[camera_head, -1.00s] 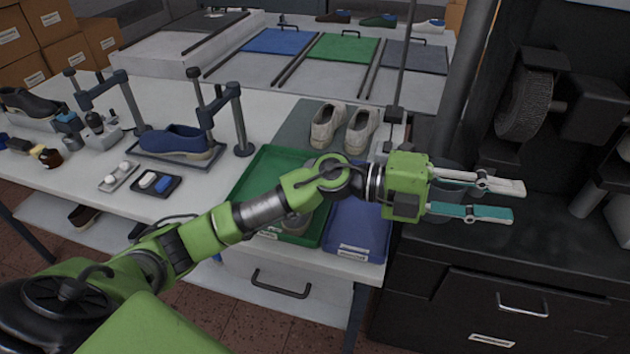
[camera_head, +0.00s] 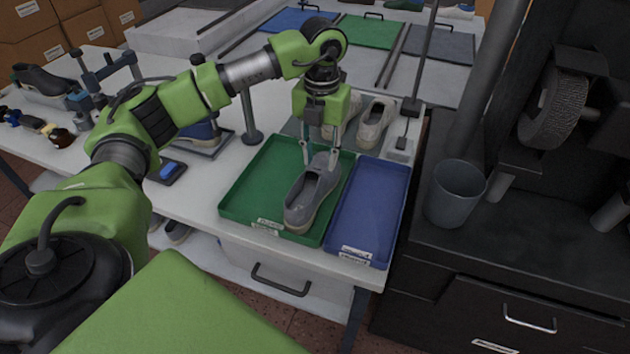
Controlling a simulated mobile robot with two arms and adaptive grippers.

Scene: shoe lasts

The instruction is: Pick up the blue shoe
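The blue shoe (camera_head: 200,131) is on a dark tray at the left of the white table, under a clamp-like stand; my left arm hides most of it. A grey shoe (camera_head: 311,196) lies in the green tray (camera_head: 244,196). My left gripper (camera_head: 320,158) points down over the far end of the grey shoe. Its fingers are apart, one on each side of that end; I cannot tell whether they touch it. The grey shoe rests in the tray. My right gripper is not in view.
An empty blue tray (camera_head: 370,208) lies right of the green one. Light shoes (camera_head: 375,124) stand on a grey mat behind. A grey cup (camera_head: 456,193) stands on the dark bench at right. A dark shoe (camera_head: 46,80) is at far left.

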